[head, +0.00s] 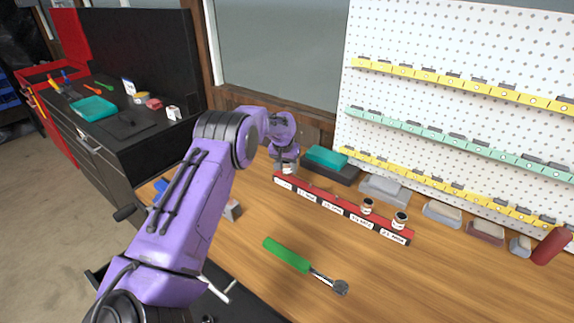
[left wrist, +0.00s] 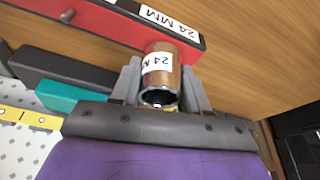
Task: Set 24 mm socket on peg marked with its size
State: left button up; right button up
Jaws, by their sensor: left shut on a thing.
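The socket (left wrist: 160,75) is a copper-brown cylinder with a white label reading 24 M, its open end toward the left wrist camera. My left gripper (head: 288,165) is shut on it, with a grey finger on either side. The red peg rail (head: 322,203) lies on the bench with white size labels along its front. My right gripper is out of view.
Two other sockets (head: 368,206) (head: 400,221) stand toward the rail's right end. A green-handled ratchet (head: 288,254) lies on the bench in front. A teal box (head: 326,157) and grey blocks stand behind the rail below the pegboard (head: 450,60). The bench's right front is clear.

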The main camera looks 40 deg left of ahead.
pick_arm(q)
jog(key=shift+f+b, duration=0.3)
jog(key=shift+f, duration=0.5)
jog(key=o, duration=1.2)
jog(key=shift+c, duration=0.2)
jog(key=shift+r, duration=0.15)
jog(key=shift+r, duration=0.4)
jog(key=b+v, duration=0.3)
jog(key=v, duration=0.6)
jog(key=shift+s+r, duration=0.2)
jog(key=shift+r, duration=0.05)
jog(key=shift+d, duration=0.15)
